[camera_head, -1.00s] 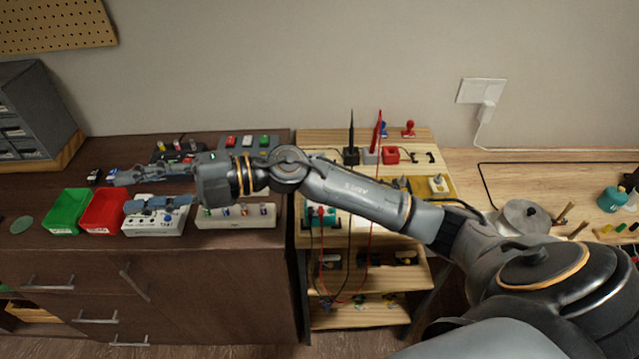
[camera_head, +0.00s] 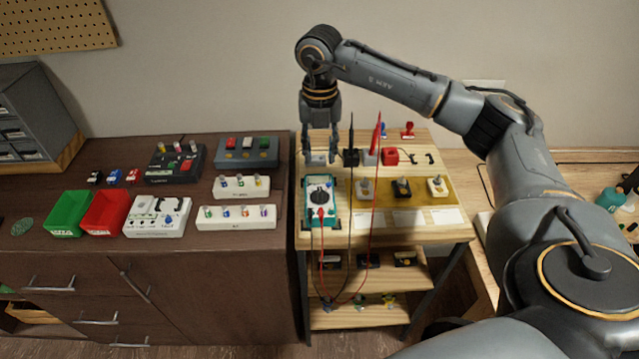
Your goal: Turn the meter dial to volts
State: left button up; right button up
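The meter (camera_head: 309,213) is a teal box with a light face, lying near the left end of the wooden bench. A small grey block shows between or behind the fingers; I cannot tell which. My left gripper is not in view.
Upright black (camera_head: 351,138) and red (camera_head: 376,135) probes stand right of the gripper, their leads hanging across the bench front. A mustard mat (camera_head: 421,189) with several switches lies right of the meter.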

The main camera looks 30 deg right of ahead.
aim_at(320, 191)
notch_tip(320, 191, down, 11)
jog(key=shift+r+p, duration=0.1)
jog(key=shift+p, duration=1)
grip_shut()
